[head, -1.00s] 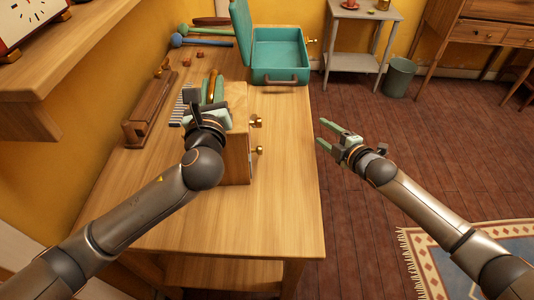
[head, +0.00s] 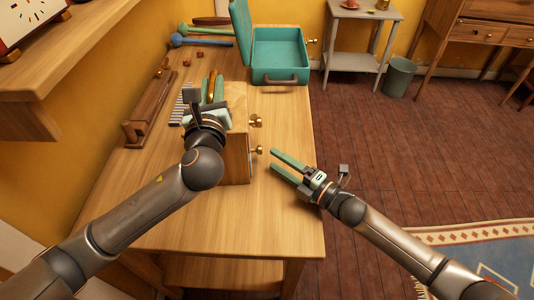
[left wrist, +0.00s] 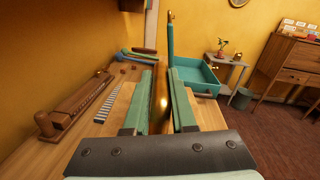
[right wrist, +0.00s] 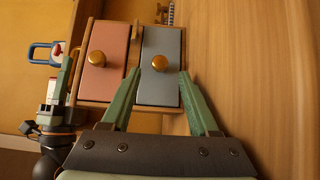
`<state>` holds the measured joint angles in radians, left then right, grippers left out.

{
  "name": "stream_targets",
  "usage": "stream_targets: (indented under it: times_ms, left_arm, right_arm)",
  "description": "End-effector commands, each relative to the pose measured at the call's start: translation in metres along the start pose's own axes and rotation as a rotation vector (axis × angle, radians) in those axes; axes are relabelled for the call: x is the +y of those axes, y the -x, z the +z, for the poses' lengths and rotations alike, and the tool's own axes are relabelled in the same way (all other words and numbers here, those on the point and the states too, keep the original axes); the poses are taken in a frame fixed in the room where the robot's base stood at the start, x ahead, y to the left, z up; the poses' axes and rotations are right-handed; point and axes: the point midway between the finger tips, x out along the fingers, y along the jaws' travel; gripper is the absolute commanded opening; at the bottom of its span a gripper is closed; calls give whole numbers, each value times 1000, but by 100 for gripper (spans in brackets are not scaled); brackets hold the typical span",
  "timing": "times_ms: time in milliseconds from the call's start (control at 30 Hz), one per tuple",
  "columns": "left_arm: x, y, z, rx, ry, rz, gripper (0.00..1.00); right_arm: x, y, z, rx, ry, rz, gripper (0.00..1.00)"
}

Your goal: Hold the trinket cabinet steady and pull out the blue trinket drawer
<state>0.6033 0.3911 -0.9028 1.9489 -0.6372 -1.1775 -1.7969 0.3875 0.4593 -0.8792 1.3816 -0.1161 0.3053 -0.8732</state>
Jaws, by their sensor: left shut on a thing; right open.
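The wooden trinket cabinet (head: 236,98) stands on the table with brass knobs on its right face. In the right wrist view a pink drawer (right wrist: 102,75) and a blue-grey drawer (right wrist: 160,85) sit side by side, both closed, each with a knob. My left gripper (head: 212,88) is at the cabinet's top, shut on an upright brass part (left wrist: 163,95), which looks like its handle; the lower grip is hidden. My right gripper (head: 272,160) is open and empty in front of the lower knob (head: 257,150). Its fingertips flank the blue drawer's knob (right wrist: 159,62); contact is not visible.
A teal open case (head: 281,55) stands behind the cabinet. A long brown wooden object (head: 150,110) and a comb-like striped strip (head: 180,105) lie to the left. Mallets (head: 200,42) lie at the back. The table front (head: 270,215) is clear.

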Motion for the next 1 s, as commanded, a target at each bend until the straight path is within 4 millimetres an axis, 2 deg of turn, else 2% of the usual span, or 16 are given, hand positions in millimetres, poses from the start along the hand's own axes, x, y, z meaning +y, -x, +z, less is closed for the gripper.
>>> stream_targets:
  times_ms: [100, 300, 667, 1000]
  left_arm:
    - [0, 0, -1, 1, 2, 1, 0]
    - [0, 0, -1, 2, 2, 1, 0]
    - [0, 0, -1, 2, 2, 1, 0]
    - [0, 0, -1, 2, 2, 1, 0]
  right_arm:
    - [1, -22, 0, 0, 0, 1, 61]
    - [1, -40, 0, 0, 2, 1, 61]
    - [0, -43, 0, 0, 1, -1, 60]
    - [0, -43, 0, -1, 1, -1, 21]
